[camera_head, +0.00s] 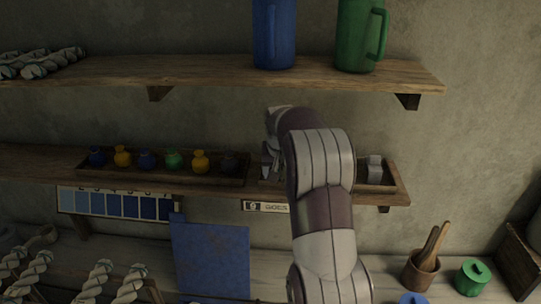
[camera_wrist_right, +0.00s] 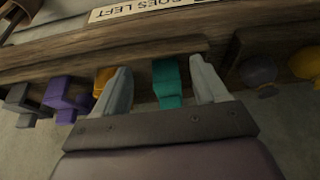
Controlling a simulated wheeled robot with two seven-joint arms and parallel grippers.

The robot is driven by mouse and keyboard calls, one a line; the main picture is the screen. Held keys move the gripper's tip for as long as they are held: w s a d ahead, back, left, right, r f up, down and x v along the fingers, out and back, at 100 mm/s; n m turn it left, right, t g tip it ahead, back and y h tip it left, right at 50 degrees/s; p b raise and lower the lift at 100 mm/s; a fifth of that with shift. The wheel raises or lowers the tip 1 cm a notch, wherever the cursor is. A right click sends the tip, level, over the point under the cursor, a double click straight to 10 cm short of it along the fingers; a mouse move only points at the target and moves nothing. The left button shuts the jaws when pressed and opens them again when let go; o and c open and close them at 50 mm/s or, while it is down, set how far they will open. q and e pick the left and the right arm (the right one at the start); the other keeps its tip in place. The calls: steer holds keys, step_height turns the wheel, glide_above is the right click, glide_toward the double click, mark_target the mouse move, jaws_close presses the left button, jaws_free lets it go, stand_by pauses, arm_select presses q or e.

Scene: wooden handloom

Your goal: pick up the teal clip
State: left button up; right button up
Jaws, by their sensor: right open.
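The teal clip (camera_wrist_right: 167,84) shows in the right wrist view, in a wooden tray on the shelf. My right gripper (camera_wrist_right: 160,66) is open, with one finger on each side of the teal clip. I cannot tell whether either finger touches it. In the head view my right gripper (camera_head: 269,158) is at the middle shelf, and my arm hides the teal clip and much of the tray. My left gripper is not in view.
An orange clip (camera_wrist_right: 103,80) is close beside one finger, with purple (camera_wrist_right: 68,95) and grey (camera_wrist_right: 23,101) clips beyond. A tray of small pots (camera_head: 173,160) stands left on the shelf. An upper shelf (camera_head: 200,72) holds blue and green jugs.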

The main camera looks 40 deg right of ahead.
steer(key=w+d+p, duration=0.1)
steer(key=w, duration=0.1)
steer(key=w+d+p, duration=0.1)
steer(key=shift+w+d, duration=0.3)
steer(key=shift+w, duration=0.05)
steer(key=shift+w+p, duration=0.35)
steer(key=w+p, duration=0.1)
steer(key=w+d+p, duration=0.1)
steer(key=p, duration=0.1)
steer(key=shift+d+r, duration=0.3)
steer(key=shift+r, duration=0.1)
steer(key=x, duration=0.1)
steer(key=p+x, duration=0.2)
steer(key=x, duration=0.1)
steer(key=shift+s+d, duration=0.15)
steer(key=shift+d, duration=0.1)
steer(key=shift+f, duration=0.15)
steer(key=shift+a, duration=0.3)
steer(key=c, duration=0.9)
steer(key=shift+c, duration=0.7)
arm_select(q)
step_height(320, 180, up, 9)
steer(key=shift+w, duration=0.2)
arm_select(e)
steer(key=shift+d, duration=0.15)
